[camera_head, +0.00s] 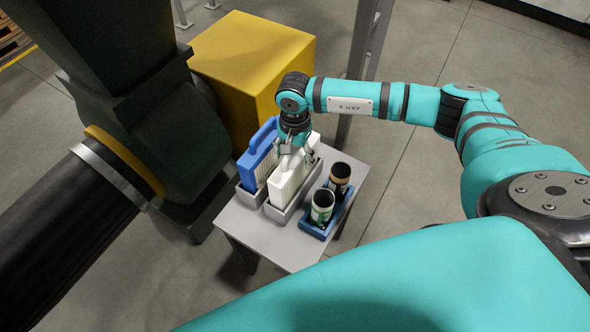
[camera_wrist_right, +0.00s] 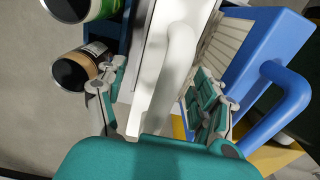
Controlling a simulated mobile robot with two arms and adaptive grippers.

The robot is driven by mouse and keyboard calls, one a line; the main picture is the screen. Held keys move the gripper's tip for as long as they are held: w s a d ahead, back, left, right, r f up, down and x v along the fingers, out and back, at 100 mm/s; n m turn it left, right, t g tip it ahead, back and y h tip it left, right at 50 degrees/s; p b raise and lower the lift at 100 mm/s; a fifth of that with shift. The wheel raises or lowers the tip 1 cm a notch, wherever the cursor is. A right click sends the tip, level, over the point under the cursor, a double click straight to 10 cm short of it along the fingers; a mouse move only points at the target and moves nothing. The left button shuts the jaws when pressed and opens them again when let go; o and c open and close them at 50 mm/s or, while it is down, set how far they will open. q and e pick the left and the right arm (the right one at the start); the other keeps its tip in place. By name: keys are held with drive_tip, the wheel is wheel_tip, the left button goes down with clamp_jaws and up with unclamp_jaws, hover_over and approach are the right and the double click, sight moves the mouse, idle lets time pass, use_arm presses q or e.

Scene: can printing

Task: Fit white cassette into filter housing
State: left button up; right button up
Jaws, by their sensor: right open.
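The white cassette (camera_head: 286,184) stands upright in a grey tray (camera_head: 277,212) on a small grey table. My right gripper (camera_head: 294,154) is over its top, pointing down. In the right wrist view the cassette's white handle (camera_wrist_right: 172,75) lies between the two spread fingers of the gripper (camera_wrist_right: 157,95), with gaps on both sides. The gripper is open. My left gripper is not in view. I cannot tell which part is the filter housing; a large dark green machine (camera_head: 165,135) stands at the left.
A blue cassette (camera_head: 262,162) stands close to the left of the white one, in its own grey tray. A blue holder (camera_head: 312,230) with two open cans is to the right. A yellow box (camera_head: 250,60) is behind the table (camera_head: 243,232). The floor at right is clear.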

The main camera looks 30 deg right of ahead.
drive_tip(key=shift+f, duration=0.85)
drive_tip(key=shift+c, duration=0.4)
drive_tip(key=shift+r, duration=0.1)
clamp_jaws()
